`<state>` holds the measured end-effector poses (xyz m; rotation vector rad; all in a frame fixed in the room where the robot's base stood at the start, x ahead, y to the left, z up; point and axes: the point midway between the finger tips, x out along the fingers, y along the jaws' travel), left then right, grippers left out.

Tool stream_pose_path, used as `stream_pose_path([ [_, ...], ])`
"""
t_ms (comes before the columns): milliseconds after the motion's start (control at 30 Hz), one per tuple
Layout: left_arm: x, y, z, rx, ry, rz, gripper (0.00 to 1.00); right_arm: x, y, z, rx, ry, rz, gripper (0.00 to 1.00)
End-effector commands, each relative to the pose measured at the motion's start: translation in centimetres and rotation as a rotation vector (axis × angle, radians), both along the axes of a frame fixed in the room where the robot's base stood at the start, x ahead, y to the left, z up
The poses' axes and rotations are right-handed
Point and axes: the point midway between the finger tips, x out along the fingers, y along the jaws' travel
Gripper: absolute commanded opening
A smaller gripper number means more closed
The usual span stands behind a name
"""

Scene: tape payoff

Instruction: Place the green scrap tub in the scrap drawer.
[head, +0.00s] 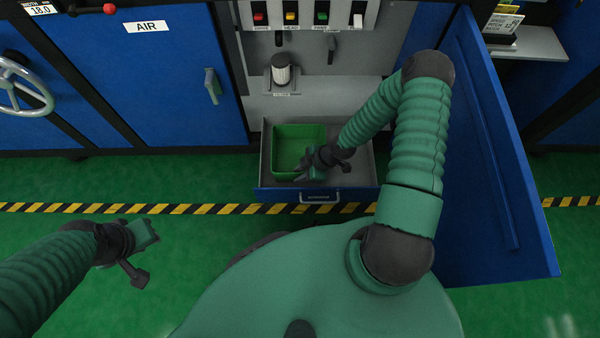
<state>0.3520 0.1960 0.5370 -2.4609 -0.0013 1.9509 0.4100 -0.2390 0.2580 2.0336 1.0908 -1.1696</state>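The green scrap tub (288,140) sits inside the open scrap drawer (263,165), toward its left side. The drawer has grey walls and a blue front with a handle, and it is pulled out near the floor. My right gripper (304,173) is at the tub's front right, over or at its rim; I cannot tell whether it touches or grips the tub. My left gripper (148,236) is over the green floor at the lower left, away from the drawer, and its finger opening is not clear.
A tall blue door (490,150) stands open to the right of the drawer. A blue AIR cabinet (160,85) is at left. Yellow-black floor tape (190,208) runs across the clear floor.

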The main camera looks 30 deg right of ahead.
Motion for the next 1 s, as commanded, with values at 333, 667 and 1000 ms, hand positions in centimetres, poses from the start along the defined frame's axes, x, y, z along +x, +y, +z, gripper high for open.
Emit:
stream_pose_path([
  [333, 0.0, 0.0, 1.6, 0.0, 0.0, 0.0, 0.25, -0.5, -0.6, 2.2, 0.0, 0.0, -0.001, 0.25],
  [667, 0.0, 0.0, 6.8, 0.0, 0.0, 0.0, 0.25, -2.9, -3.7, 9.5, 0.0, 0.0, -0.004, 0.25],
  [1000, 0.0, 0.0, 7.4, 0.0, 0.0, 0.0, 0.25, -4.4, -5.2, 13.6, -0.099, 0.154, -0.072, 0.25],
])
